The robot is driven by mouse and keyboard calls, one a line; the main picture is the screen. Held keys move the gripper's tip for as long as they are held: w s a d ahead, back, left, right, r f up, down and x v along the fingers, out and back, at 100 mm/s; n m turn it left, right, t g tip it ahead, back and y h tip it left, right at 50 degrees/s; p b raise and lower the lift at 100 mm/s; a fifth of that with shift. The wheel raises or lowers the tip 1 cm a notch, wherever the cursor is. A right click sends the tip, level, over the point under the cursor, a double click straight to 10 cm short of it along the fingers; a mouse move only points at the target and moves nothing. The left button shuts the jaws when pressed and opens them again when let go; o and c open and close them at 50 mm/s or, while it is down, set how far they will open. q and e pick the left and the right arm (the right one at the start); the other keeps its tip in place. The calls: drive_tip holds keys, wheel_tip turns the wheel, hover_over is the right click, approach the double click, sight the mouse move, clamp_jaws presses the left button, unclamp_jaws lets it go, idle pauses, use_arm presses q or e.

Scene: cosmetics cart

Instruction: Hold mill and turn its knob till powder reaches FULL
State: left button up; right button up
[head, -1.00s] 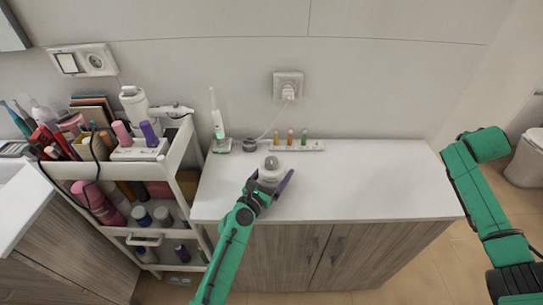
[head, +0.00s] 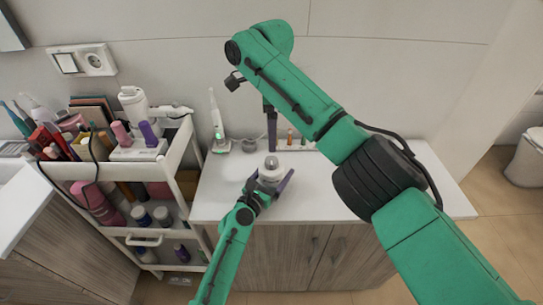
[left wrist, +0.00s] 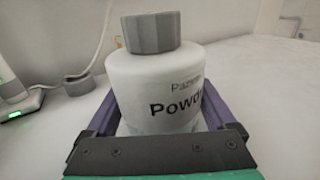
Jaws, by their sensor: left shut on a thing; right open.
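In the left wrist view the mill (left wrist: 155,85) fills the middle, with part of a "Powder" label showing and the grey ribbed knob (left wrist: 150,32) above. My left gripper (head: 272,184) is shut around the mill's body, purple fingers on both sides. My right gripper (head: 271,140) points down, its fingertips appearing just above the knob in the head view. It is seen edge-on, open and empty. No powder level or FULL mark is readable.
A rack of small coloured vials (head: 295,143) stands at the back, partly hidden by my right arm. A crowded cart (head: 150,172) stands left. Counter right of the mill is clear.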

sight(271, 160)
wheel_tip(271, 160, down, 8)
drive_tip(key=shift+f, duration=0.2)
drive_tip(key=shift+c, duration=0.3)
clamp_jaws()
